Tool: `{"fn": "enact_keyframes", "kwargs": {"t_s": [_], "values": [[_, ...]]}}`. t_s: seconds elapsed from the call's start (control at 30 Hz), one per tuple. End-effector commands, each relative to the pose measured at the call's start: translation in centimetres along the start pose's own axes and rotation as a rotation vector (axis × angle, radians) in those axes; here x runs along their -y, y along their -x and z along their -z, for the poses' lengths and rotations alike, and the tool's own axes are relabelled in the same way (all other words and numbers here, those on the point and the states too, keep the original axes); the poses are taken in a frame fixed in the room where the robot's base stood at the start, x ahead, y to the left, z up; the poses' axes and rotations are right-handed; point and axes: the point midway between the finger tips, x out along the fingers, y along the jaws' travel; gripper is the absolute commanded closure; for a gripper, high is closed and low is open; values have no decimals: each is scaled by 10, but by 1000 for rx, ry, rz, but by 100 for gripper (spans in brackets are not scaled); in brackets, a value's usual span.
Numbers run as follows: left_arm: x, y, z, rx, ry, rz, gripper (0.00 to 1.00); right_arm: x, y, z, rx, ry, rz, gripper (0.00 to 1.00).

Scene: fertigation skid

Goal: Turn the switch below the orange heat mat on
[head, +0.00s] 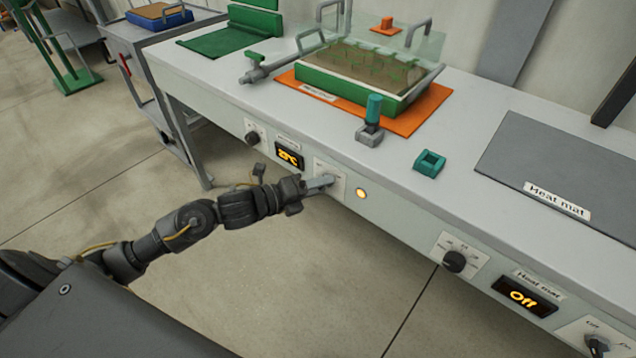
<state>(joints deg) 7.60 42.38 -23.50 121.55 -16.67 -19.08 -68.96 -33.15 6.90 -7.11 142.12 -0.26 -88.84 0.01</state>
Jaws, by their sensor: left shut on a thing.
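The orange heat mat (428,112) lies on the bench with a planted green tray (350,83) on it. On the bench's front panel below it is a white switch plate (338,170). My left gripper (326,182) reaches this plate from the left and is shut on the switch there. The fingers hide most of the switch, so I cannot read its position. A round lamp (361,193) just right of the plate glows yellow. The display (289,156) left of the plate is lit with an orange reading. My right gripper is not in view.
A black dial (253,138) sits left of the display. A grey heat mat (560,165) lies at the right, with its own dial (454,261), a display reading Off (524,296) and a switch (597,345) below. The floor before the bench is clear.

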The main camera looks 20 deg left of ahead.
Motion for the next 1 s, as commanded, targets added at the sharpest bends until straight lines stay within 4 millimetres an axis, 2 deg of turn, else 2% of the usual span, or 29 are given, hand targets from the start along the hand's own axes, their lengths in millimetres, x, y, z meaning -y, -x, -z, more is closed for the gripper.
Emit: {"fn": "enact_keyframes", "kwargs": {"t_s": [0.43,1.0], "values": [[1,0,0,0,-249,-103,85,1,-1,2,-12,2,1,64],[1,0,0,0,-305,-127,85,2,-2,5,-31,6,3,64]]}}
